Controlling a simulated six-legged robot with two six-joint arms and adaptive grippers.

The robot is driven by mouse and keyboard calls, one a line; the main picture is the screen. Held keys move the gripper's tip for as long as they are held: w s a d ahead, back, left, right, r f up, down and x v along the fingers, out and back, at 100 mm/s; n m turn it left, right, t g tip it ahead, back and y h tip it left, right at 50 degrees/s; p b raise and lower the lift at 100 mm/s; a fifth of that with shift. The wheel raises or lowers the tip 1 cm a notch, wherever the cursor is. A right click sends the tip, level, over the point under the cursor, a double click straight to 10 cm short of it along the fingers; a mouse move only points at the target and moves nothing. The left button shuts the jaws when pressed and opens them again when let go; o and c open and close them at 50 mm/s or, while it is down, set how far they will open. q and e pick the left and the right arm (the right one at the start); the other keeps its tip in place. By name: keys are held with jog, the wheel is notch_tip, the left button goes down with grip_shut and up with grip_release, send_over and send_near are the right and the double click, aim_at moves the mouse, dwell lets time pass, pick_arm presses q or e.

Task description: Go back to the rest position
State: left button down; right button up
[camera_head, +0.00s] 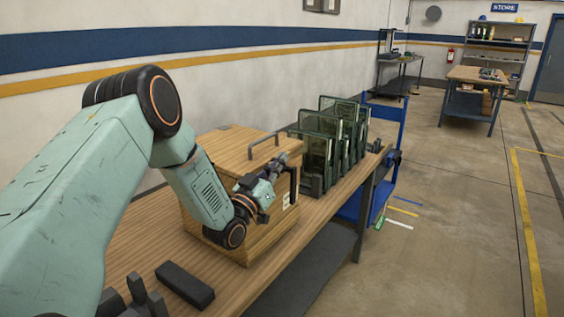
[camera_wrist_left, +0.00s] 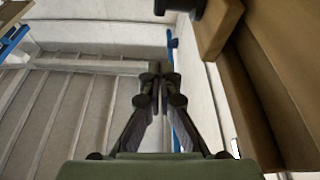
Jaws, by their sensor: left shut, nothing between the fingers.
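My left arm comes in from the left in the head view and reaches across the wooden box (camera_head: 237,147). My left gripper (camera_head: 283,159) is at the box's right side, near a dark handle on it, with its fingers pointing away from me. In the left wrist view the fingers of the left gripper (camera_wrist_left: 160,75) meet at their tips, and nothing shows between them. The box (camera_wrist_left: 262,90) is at the right of that view, apart from the fingertips. My right gripper is in neither view.
The box stands on a wooden workbench (camera_head: 150,232) along the wall. Green-framed panels (camera_head: 318,152) stand beyond it, near a blue frame (camera_head: 386,112). A black block (camera_head: 185,285) lies at the near end. The floor (camera_head: 450,220) to the right is open.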

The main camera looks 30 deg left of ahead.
pick_arm(q)
jog(key=v, duration=0.8)
jog(key=s+d+f+n+g+b, duration=0.1)
jog(key=s+d+f+g, duration=0.25)
jog(key=f, duration=0.45)
jog(key=s+d+f+g+b, duration=0.1)
jog(key=s+d+f+g, duration=0.2)
jog(key=f, duration=0.6)
jog(key=s+d+f+n+g+b, duration=0.1)
jog(key=s+d+f+g, duration=0.15)
jog(key=f+g, duration=0.4)
jog(key=s+d+f+g+b, duration=0.2)
jog(key=s+f, duration=0.4)
jog(key=s, duration=0.3)
jog(key=s+d+f+m+g+b, duration=0.1)
jog(key=s+f+g+b, duration=0.2)
jog(key=s+f, duration=0.3)
jog(key=s+d+f+m+g+y+b, duration=0.1)
jog(key=s+d+f+g+b, duration=0.1)
jog(key=s+f, duration=0.5)
jog(key=s+g+b, duration=0.1)
jog(key=s+g, duration=0.1)
jog(key=s, duration=0.4)
jog(key=shift+s+d+b, duration=0.25)
jog(key=shift+d+b, duration=0.1)
jog(key=shift+s+r, duration=0.1)
